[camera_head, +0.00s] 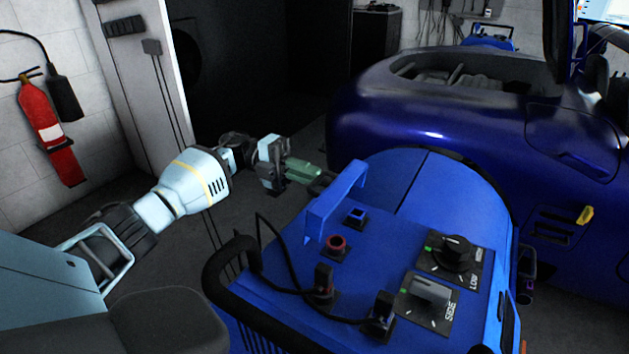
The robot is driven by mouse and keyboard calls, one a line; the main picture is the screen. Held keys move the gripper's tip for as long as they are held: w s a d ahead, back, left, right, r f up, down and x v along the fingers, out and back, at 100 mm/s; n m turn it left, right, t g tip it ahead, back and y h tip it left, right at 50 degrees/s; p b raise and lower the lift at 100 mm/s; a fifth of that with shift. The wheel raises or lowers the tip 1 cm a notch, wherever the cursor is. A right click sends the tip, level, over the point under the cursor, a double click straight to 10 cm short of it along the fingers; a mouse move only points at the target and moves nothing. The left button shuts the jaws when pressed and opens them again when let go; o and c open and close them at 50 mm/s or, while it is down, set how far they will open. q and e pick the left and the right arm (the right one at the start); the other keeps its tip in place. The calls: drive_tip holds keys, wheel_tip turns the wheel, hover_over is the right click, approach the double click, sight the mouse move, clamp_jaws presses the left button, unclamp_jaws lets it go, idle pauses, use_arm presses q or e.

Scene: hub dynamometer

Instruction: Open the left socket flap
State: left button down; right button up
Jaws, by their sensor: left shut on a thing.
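The blue dynamometer cabinet (285,262) stands at the lower centre. My left gripper (312,174) is at its far left edge, its pale green fingers pointing right. The fingers are shut on a small dark part (323,183) beside the blue upright bracket (336,203). I cannot tell for sure whether this dark part is the left socket flap, as the fingers and bracket hide most of it. My right gripper is out of view.
A blue car (430,120) stands close behind. A fire extinguisher (48,130) hangs on the left wall.

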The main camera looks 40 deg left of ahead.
use_arm(q)
drive_tip(key=shift+a+f, duration=0.15)
drive_tip(key=shift+f, duration=0.2)
drive_tip(key=shift+s, duration=0.1)
drive_tip(key=shift+f, duration=0.15)
drive_tip(key=c, duration=1.5)
unclamp_jaws()
drive_tip(key=shift+r, duration=0.2)
drive_tip(key=b+v, duration=0.2)
drive_tip(key=v, duration=0.5)
drive_tip(key=shift+a, duration=0.4)
